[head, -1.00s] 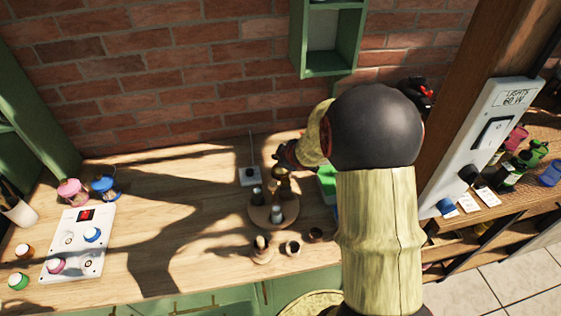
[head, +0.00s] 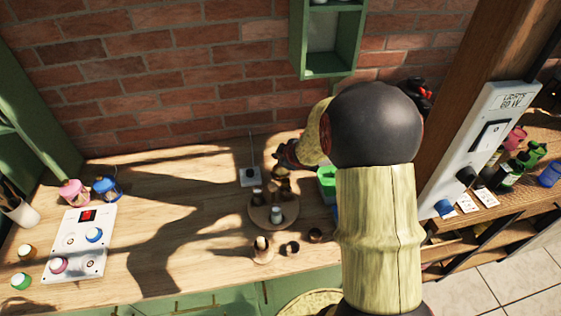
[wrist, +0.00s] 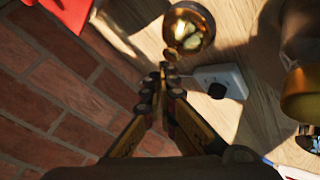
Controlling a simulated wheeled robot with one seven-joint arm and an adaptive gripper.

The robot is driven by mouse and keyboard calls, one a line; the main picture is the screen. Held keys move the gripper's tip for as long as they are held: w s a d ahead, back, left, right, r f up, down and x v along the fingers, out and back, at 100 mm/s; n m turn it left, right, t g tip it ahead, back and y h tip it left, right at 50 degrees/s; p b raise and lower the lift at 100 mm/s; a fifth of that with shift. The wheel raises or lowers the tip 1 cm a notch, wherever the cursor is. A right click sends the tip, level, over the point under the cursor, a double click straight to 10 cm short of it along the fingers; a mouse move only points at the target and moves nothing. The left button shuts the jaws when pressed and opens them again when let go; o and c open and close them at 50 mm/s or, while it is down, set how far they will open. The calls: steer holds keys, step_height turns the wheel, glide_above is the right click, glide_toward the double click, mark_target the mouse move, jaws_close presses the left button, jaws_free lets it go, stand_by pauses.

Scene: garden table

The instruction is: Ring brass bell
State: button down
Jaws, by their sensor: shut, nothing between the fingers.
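A round, shiny brass piece that looks like the bell (wrist: 188,30) is at the top centre of the wrist view. My gripper (wrist: 165,72) is shut and empty, its fingertips just below the brass piece; I cannot tell whether they touch it. In the head view my gripper (head: 287,153) is partly hidden behind my wrist, above the back of the table. A small brass-coloured object (head: 281,171) shows just below it; its shape is unclear.
A white box with a black knob (wrist: 220,82) sits close to my fingers. A larger brass-coloured vessel (wrist: 304,92) stands at the right in the wrist view. A round wooden tray (head: 258,222) holds small containers. The brick wall (head: 180,90) is close behind.

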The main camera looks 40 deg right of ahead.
steer(key=shift+r, duration=0.1)
step_height(320, 180, up, 6)
steer(key=p, duration=0.6)
stand_by(0.7)
steer(key=s+d+f+m+g+h, duration=0.1)
steer(key=s+d+f+m+g, duration=0.2)
steer(key=s, duration=0.4)
steer(key=s+a+r+m+g, duration=0.2)
steer(key=s+r+m+g, duration=0.1)
steer(key=s, duration=0.5)
steer(key=s+a+r+t+y, duration=0.1)
steer(key=s+a+r, duration=0.3)
steer(key=a, duration=0.5)
steer(key=s+a+r+y+b, duration=0.1)
steer(key=s+a+r, duration=0.3)
steer(key=a+r, duration=0.4)
steer(key=s+a+r+t+y, duration=0.1)
steer(key=s+a+r, duration=0.4)
steer(key=a, duration=0.6)
step_height(320, 180, up, 2)
steer(key=shift+r+t+b, duration=0.1)
steer(key=shift+t+b, duration=0.2)
